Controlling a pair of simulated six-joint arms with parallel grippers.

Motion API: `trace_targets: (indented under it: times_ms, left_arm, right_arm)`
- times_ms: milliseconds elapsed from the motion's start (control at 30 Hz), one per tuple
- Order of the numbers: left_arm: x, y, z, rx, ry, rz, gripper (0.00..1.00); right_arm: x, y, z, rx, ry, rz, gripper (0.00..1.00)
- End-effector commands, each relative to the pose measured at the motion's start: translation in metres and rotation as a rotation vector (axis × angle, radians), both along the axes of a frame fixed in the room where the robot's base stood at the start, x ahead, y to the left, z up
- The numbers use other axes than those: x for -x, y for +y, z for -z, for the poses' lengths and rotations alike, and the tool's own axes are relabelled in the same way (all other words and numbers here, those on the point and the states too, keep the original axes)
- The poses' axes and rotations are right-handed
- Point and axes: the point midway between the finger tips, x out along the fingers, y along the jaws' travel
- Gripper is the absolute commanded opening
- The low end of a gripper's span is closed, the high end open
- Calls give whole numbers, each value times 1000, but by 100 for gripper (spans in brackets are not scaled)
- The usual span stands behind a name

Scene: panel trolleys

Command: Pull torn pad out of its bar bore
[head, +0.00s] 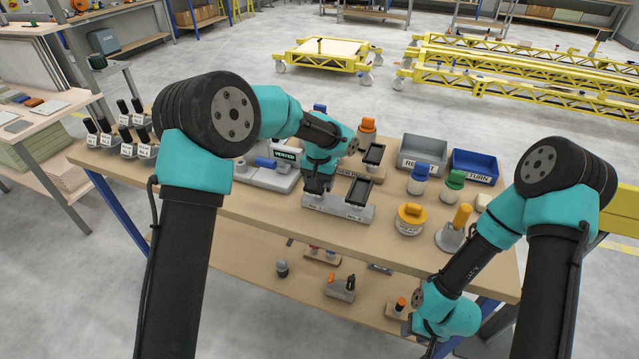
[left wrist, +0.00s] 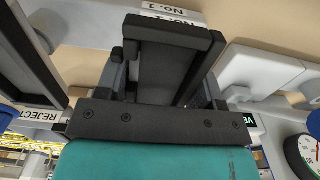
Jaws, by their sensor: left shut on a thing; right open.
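A grey bar (head: 338,208) with white labels on its front lies near the middle of the bench. My left gripper (head: 317,186) points down at the bar's left end. It is shut on a dark pad (left wrist: 168,68), which also fills the space between the fingers in the left wrist view. Whether the pad is still in its bore or torn is hidden. A second pad with a black rectangular top (head: 358,191) stands at the bar's right end. My right gripper (head: 428,342) is open, low at the front right; its fingers are hardly visible.
Behind the bar another black-topped pad (head: 374,154) stands on a stand. A grey REJECT bin (head: 422,153) and a blue RETURN bin (head: 474,166) stand back right. A gauge device (head: 265,176) sits to the left.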

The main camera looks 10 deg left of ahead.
Motion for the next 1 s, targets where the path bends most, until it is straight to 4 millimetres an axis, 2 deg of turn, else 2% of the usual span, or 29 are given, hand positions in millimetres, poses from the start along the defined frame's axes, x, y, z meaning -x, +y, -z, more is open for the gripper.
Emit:
trace_targets:
  times_ms: [1000]
  left_arm:
    - [0, 0, -20, 0, -1, 0, 29]
  right_arm:
    - [0, 0, 0, 0, 0, 0, 43]
